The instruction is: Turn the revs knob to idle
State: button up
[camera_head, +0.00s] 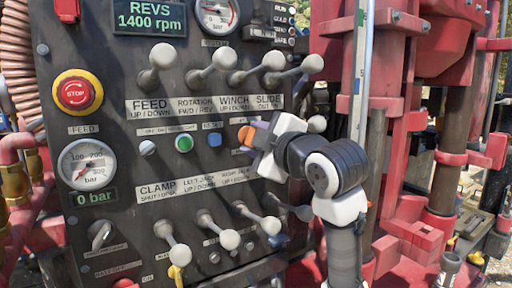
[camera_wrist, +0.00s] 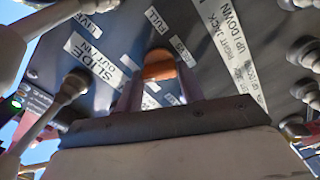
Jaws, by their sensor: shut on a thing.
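The orange knob (camera_head: 245,134), which I take to be the revs knob, is on the right half of the dark control panel (camera_head: 110,130). My gripper (camera_head: 256,138) reaches it from the right and is shut on it. In the wrist view the orange knob (camera_wrist: 159,70) sits between the two fingers of my gripper (camera_wrist: 158,82); a label reading FULL is just beyond it. The fingers and hand hide part of the knob and its nearby labels, so I cannot tell its exact pointer position. The green display (camera_head: 149,16) reads REVS 1400 rpm.
A row of levers with grey balls (camera_head: 225,60) is above my gripper, and another lower row (camera_head: 229,239) is below. A blue button (camera_head: 215,140), a green button (camera_head: 183,143) and a red stop button (camera_head: 77,94) are to the left. Red machinery (camera_head: 400,130) stands right.

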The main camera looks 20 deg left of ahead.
jog(key=n+b, duration=0.2)
jog(key=n, duration=0.3)
jog(key=shift+f, duration=0.2)
dwell(0.4)
jog(key=o, duration=1)
jog(key=shift+r, duration=0.1)
jog(key=shift+s, duration=0.1)
jog(key=b+v, duration=0.4)
jog(key=v, duration=0.9)
jog(key=shift+s+d, duration=0.2)
jog(key=shift+d, duration=0.1)
